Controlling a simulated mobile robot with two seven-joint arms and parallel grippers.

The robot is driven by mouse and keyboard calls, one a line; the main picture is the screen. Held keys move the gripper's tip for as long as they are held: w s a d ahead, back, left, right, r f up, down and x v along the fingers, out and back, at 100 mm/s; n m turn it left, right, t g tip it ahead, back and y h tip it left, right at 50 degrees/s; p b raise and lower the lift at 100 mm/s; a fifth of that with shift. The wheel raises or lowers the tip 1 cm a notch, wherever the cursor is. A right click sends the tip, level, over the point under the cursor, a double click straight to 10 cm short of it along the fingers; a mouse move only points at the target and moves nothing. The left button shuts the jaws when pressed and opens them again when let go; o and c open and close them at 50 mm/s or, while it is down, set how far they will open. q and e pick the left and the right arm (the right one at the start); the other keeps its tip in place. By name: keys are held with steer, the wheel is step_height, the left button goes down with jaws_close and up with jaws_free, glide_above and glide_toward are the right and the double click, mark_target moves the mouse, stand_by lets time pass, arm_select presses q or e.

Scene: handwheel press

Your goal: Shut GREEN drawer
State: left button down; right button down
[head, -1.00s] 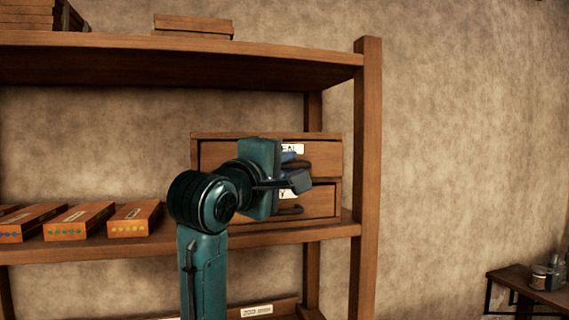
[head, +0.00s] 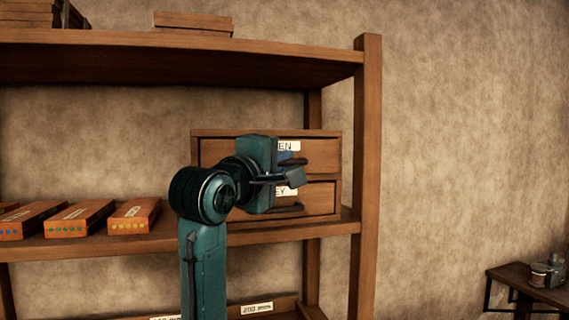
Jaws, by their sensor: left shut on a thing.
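The green drawer (head: 322,154) is the upper of two in a small wooden cabinet (head: 265,133) on the shelf. Its label (head: 289,146) shows only "EN"; my gripper covers the rest. Its front looks slightly proud of the lower drawer's. My left gripper (head: 288,172) is in front of the green drawer, its fingers at handle height. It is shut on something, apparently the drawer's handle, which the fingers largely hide. My right gripper is not in view.
The lower drawer (head: 322,198), labelled "EY", has a dark handle (head: 287,209) under my gripper. Wooden boxes (head: 134,216) stand left on the same shelf. The shelf's upright post (head: 366,180) is to the right. A small table (head: 515,281) stands at far right.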

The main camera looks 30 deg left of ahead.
arm_select(q)
steer(key=shift+w+a, duration=0.6)
steer(key=shift+a, duration=0.2)
steer(key=shift+s+r, duration=0.1)
steer(key=shift+r, duration=0.05)
steer(key=c, duration=1.8)
jaws_free()
steer(key=shift+o, duration=0.2)
steer(key=shift+s+f, duration=0.25)
steer(key=shift+s, duration=0.05)
steer(key=s+d+f+b, duration=0.1)
steer(key=s+b, duration=0.2)
steer(key=s, duration=0.9)
steer(key=shift+s+f, duration=0.15)
